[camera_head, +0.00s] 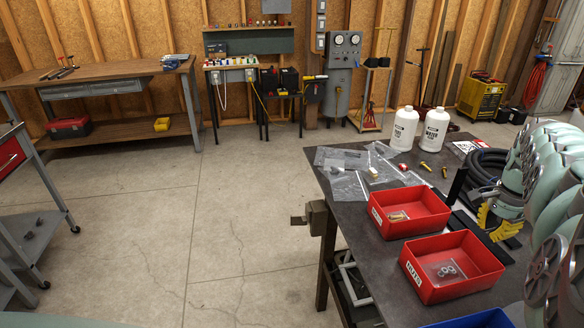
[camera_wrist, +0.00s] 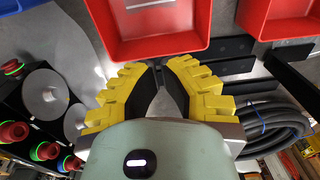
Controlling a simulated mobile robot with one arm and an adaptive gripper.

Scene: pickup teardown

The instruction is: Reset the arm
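My gripper (camera_head: 496,222), with yellow ridged fingers, is over the right part of the dark workbench (camera_head: 392,290), next to the red bins. It also shows in the wrist view (camera_wrist: 160,68), with a narrow gap between the fingertips and nothing held between them. My arm's pale green and grey links fill the right edge of the head view.
A red bin (camera_head: 376,211) holds brass-coloured pieces; another red bin (camera_head: 418,279) holds a bag of rings. A black hose (camera_head: 483,162) lies behind my gripper. White bottles (camera_head: 404,133), bags (camera_head: 346,158) and bolts (camera_head: 425,166) are at the far end.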

